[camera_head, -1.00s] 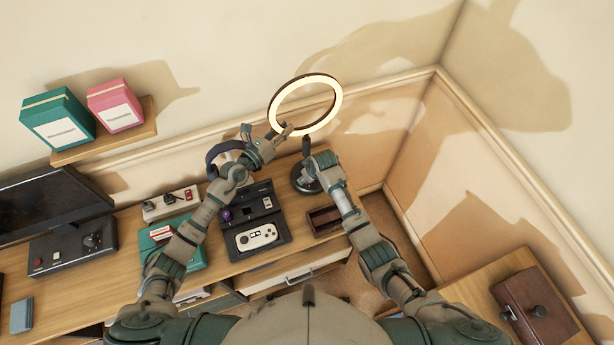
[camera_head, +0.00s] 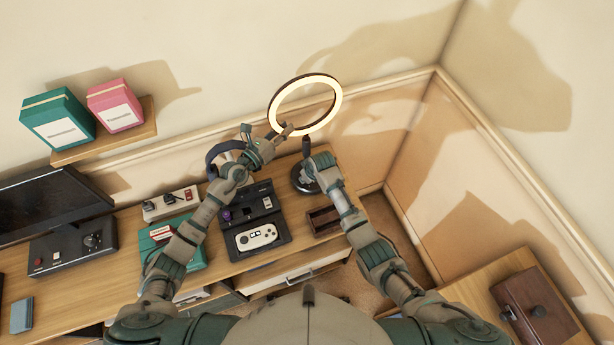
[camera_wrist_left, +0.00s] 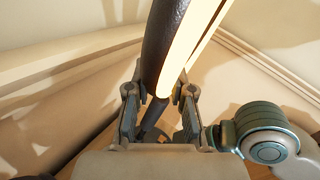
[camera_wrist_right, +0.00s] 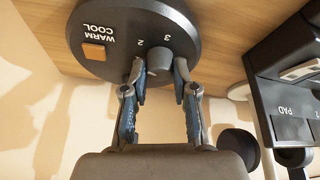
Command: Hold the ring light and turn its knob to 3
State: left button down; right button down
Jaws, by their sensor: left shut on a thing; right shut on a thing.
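The ring light (camera_head: 338,97) is lit and stands at the back right of the desk on a round black base (camera_head: 299,180). My left gripper (camera_head: 284,132) is shut on the lower left of the ring, and the left wrist view shows the ring (camera_wrist_left: 163,45) between both fingers. My right gripper (camera_head: 309,173) is down at the base. In the right wrist view, the base (camera_wrist_right: 105,35) carries the labels 2, 3 and WARM COOL beside an orange button (camera_wrist_right: 94,51).
A black console with a white gamepad (camera_head: 256,237) lies left of the base. A small brown open box (camera_head: 323,220) is at the desk's right front. A power strip (camera_head: 170,204) and a monitor (camera_head: 45,205) stand further left. Walls are close behind and right.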

jog(key=shift+s, duration=0.1)
jog(key=m+h, duration=0.1)
jog(key=m, duration=0.1)
jog(key=m+h, duration=0.1)
jog(key=m, duration=0.2)
jog(key=shift+a+f+m+t, duration=0.1)
jog(key=shift+a+m+t, duration=0.1)
jog(key=shift+m+t, duration=0.1)
jog(key=shift+m+h, duration=0.9)
jog(key=shift+m, duration=1.3)
jog(key=c, duration=0.9)
grip_release()
